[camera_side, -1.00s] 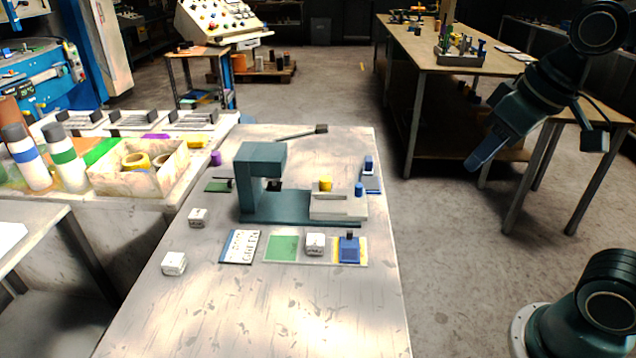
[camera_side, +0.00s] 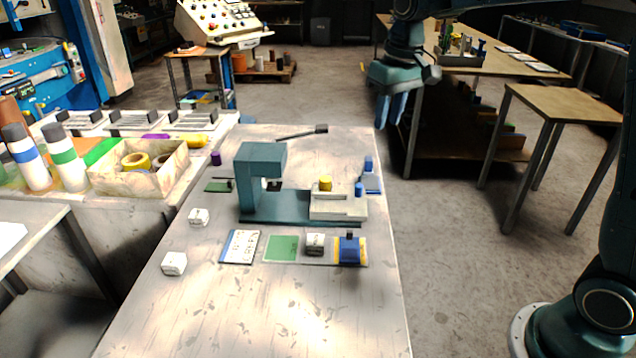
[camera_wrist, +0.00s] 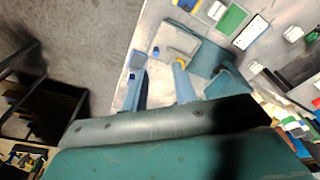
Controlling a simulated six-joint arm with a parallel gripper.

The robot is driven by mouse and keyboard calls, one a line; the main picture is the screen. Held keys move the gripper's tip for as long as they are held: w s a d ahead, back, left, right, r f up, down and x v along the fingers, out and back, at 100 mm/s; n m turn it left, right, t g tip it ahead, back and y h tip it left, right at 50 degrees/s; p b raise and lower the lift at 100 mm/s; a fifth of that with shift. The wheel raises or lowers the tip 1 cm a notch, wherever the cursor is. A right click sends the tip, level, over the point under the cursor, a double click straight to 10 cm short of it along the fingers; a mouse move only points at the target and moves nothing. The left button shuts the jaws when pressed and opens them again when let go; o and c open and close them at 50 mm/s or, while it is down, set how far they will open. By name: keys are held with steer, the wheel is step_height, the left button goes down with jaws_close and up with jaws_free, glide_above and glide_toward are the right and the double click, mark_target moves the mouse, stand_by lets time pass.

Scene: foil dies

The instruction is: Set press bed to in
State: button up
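The teal press (camera_side: 262,160) stands on the table. Its pale press bed (camera_side: 328,205) lies out to the right of the press head, on the teal base. A yellow knob (camera_side: 325,184) stands on the bed and a blue knob (camera_side: 359,189) at its right end. In the wrist view the bed (camera_wrist: 180,40) and its blue knob (camera_wrist: 156,50) lie beyond my fingers. My gripper (camera_side: 388,126) hangs above and right of the bed, fingers down, apart from everything. In the wrist view my gripper (camera_wrist: 158,85) has its two blue fingers apart with nothing between them.
A blue device (camera_side: 370,178) stands behind the bed's right end. The table's near part is clear.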

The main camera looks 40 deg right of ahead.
steer(key=g, duration=0.1)
glide_above(359, 185)
step_height(359, 185, down, 8)
steer(key=r, duration=0.1)
steer(key=shift+f+m+g, duration=0.3)
steer(key=shift+f, duration=0.45)
step_height(359, 185, down, 14)
steer(key=shift+r, duration=0.1)
jaws_close()
